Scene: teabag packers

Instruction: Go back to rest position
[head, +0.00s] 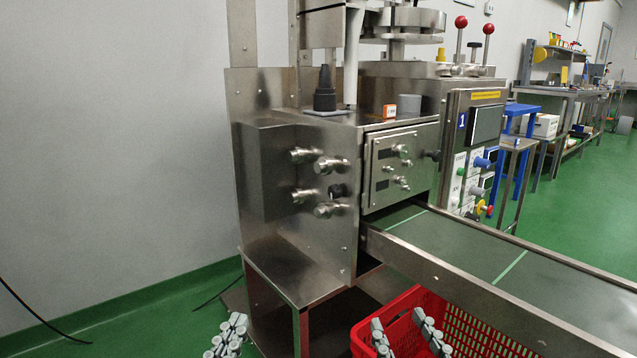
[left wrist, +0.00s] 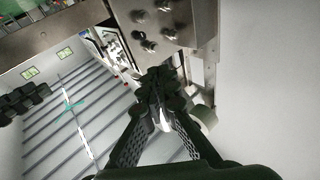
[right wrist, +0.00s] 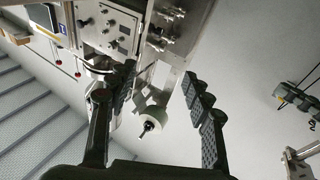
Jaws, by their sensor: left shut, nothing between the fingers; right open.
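My left gripper (head: 228,335) is low at the bottom edge of the head view, left of the machine's leg. In the left wrist view its two fingers (left wrist: 162,92) meet, shut with nothing between them. My right gripper (head: 405,333) is at the bottom of the head view, in front of the red crate (head: 482,333). In the right wrist view its fingers (right wrist: 158,82) are spread apart and empty. The steel packing machine (head: 290,240) stands in front of both grippers. Neither gripper visibly holds anything.
A conveyor (head: 480,245) with a raised steel edge runs from the machine to the lower right. Knobs (head: 330,165) stick out of the machine's front. A black cable (head: 40,312) lies at the left. Green floor is free at the lower left.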

